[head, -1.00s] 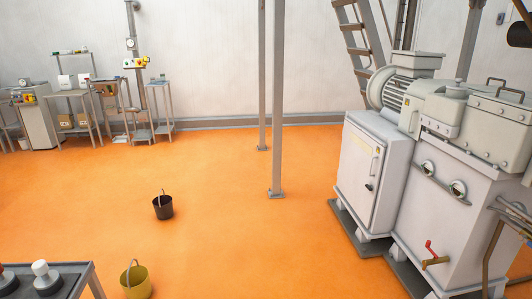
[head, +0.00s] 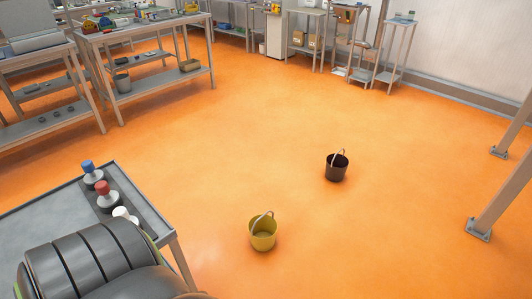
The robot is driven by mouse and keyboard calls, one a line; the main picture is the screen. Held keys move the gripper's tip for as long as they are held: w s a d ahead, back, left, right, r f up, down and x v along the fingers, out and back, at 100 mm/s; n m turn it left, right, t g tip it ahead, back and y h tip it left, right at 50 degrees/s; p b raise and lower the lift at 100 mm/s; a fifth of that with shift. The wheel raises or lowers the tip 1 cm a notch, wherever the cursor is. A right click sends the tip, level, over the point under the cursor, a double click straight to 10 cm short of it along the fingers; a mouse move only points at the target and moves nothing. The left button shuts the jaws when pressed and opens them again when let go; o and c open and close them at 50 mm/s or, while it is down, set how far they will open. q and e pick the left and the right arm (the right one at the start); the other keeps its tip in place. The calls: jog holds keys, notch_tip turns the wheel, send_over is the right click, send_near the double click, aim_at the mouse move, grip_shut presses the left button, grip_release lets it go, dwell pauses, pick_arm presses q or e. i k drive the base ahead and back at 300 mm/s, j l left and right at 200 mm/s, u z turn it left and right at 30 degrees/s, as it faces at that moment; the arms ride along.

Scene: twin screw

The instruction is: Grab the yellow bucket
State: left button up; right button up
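The yellow bucket (head: 263,235) stands upright on the orange floor, low in the middle of the head view, with its thin handle raised. It looks empty. It is just right of a grey table corner and apart from it. Neither of my grippers shows in the head view, so their state is hidden.
A black bucket (head: 337,168) stands farther back to the right. A grey table (head: 45,212) with several coloured-top items is close at left. Workbenches (head: 150,98) stand at the back left, grey posts (head: 500,195) at the right. The floor between is clear.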

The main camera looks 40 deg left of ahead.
aim_at(262, 228)
jog(key=i+l+u, duration=0.1)
jog(key=i+u, duration=0.3)
jog(key=i, duration=0.15)
jog(key=i+l+u, duration=0.25)
jog(key=i+u, duration=0.15)
jog(key=i, duration=0.15)
jog(key=i+l+u, duration=0.35)
jog(key=i+l, duration=0.05)
jog(key=i, duration=0.1)
